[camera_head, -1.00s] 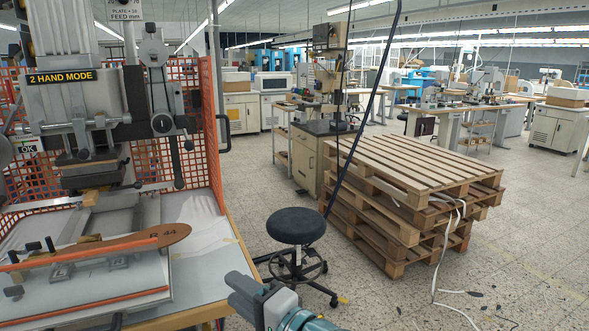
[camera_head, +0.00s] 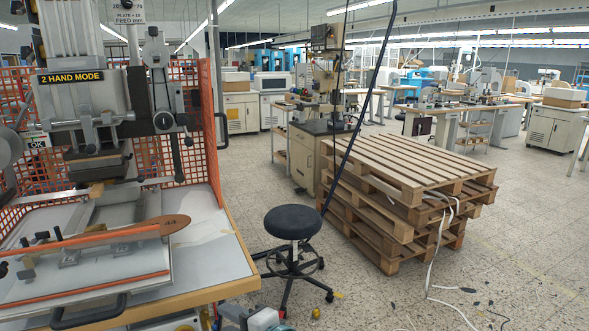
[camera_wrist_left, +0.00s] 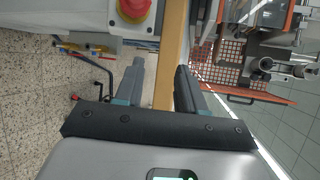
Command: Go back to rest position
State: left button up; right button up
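My left gripper (camera_wrist_left: 160,72) is open and empty in the left wrist view, its two dark fingers spread apart. The wooden table edge shows beyond the gap between them. In the head view, only a piece of my own arm shows at the bottom edge; its gripper fingers cannot be made out there. My right gripper is not seen. The stamping press (camera_head: 85,100) stands at the left.
The press table (camera_head: 236,276) has a wooden edge. A red stop button (camera_wrist_left: 133,8) shows close to the left gripper in the wrist view. A black stool (camera_head: 292,222) and stacked pallets (camera_head: 415,180) stand to the right.

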pick_arm(q)
jog(key=s+a+f+m+g+h+p, duration=0.1)
jog(key=s+a+f+g+h, duration=0.2)
jog(key=f, duration=0.7)
jog(key=s+f+g+h, duration=0.2)
jog(key=s+f+g, duration=0.3)
jog(key=f, duration=0.5)
jog(key=s+d+f+n+h+p, duration=0.1)
jog(key=s+f+n+h, duration=0.4)
jog(key=s, duration=0.3)
jog(key=s+d+f+n+h+p, duration=0.1)
jog(key=s+f+n+h+p, duration=0.1)
jog(key=s+f+n+h, duration=0.3)
jog(key=s+f+n, duration=0.2)
jog(key=s, duration=0.1)
jog(key=shift+s+d+n+g+h, duration=0.25)
jog(key=shift+s+n+g+h, duration=0.05)
jog(key=shift+s+g+h, duration=0.1)
